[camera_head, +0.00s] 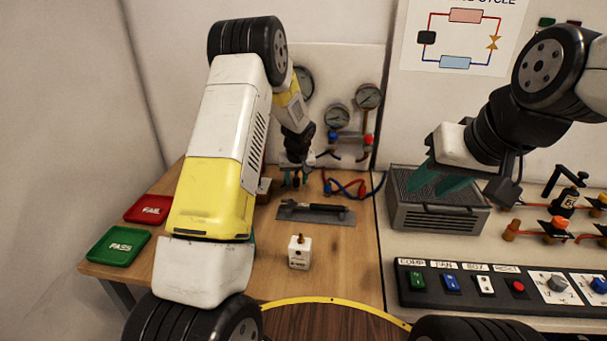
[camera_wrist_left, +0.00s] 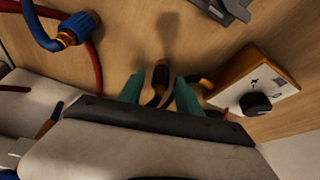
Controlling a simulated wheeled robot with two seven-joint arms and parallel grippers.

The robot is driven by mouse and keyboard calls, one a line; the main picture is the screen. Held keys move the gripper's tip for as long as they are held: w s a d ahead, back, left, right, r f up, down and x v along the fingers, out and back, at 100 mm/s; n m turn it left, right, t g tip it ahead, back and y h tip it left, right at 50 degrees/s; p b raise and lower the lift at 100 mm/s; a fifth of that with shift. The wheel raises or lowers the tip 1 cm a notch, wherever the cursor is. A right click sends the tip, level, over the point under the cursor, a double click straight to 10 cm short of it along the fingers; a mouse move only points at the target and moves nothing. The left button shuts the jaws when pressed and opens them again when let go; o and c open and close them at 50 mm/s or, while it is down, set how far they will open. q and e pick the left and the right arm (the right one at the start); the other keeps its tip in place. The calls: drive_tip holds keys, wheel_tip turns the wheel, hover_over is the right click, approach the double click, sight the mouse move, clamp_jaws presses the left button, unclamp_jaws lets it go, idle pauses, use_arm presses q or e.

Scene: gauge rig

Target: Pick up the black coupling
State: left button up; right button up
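The black coupling (camera_wrist_left: 160,74), with a copper-coloured end, shows in the left wrist view between the two teal fingers of my left gripper (camera_wrist_left: 159,92). Small gaps show beside it, and I cannot tell whether either finger touches it. The gripper looks open around it. In the head view my left gripper (camera_head: 295,179) points down near the back of the wooden table, and I cannot make out the coupling there. My right gripper (camera_head: 441,180) is open and empty, with its teal fingers in front of and above a grey vented box.
A blue coupling (camera_wrist_left: 76,29) and red and blue hoses (camera_head: 350,187) lie near the left gripper. Gauges (camera_head: 338,117) stand behind. A grey plate (camera_head: 337,216), a white block (camera_head: 299,256), a green PASS tray (camera_head: 118,247) and a red FAIL tray (camera_head: 149,209) occupy the table (camera_head: 345,263).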

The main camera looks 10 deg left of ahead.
use_arm(q)
clamp_jaws()
drive_tip(key=shift+r, duration=0.1)
